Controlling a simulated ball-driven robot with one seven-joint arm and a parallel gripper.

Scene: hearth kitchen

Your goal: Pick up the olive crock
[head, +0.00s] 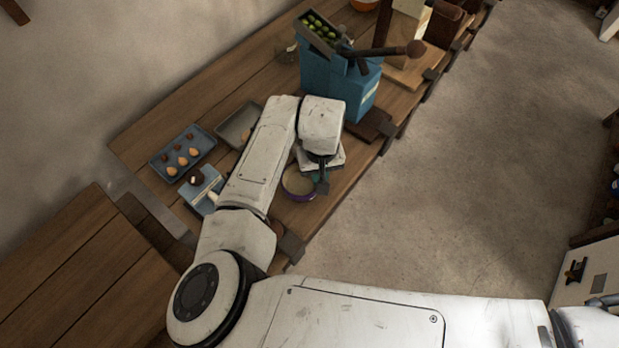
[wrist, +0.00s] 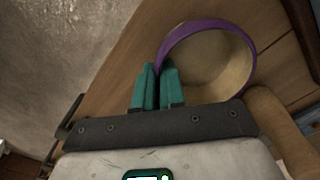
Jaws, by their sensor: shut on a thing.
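The olive crock (head: 292,183) is a round, open vessel with a purple rim and a pale tan inside. It is at the bench edge in the head view, partly hidden by my gripper (head: 320,183). In the wrist view the crock (wrist: 208,68) shows large at the upper middle, and its inside looks empty. The green fingers of my gripper (wrist: 159,78) are close together at the crock's left side, shut on its wall. I cannot tell whether the crock's base touches the bench.
The wooden bench (head: 230,80) holds a blue tray (head: 183,146) of small round things, a grey tray (head: 238,125), and a blue-and-white item (head: 203,190). A tall blue box (head: 335,84) with a lever and a tray of green olives (head: 319,29) stands behind. Open floor lies right.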

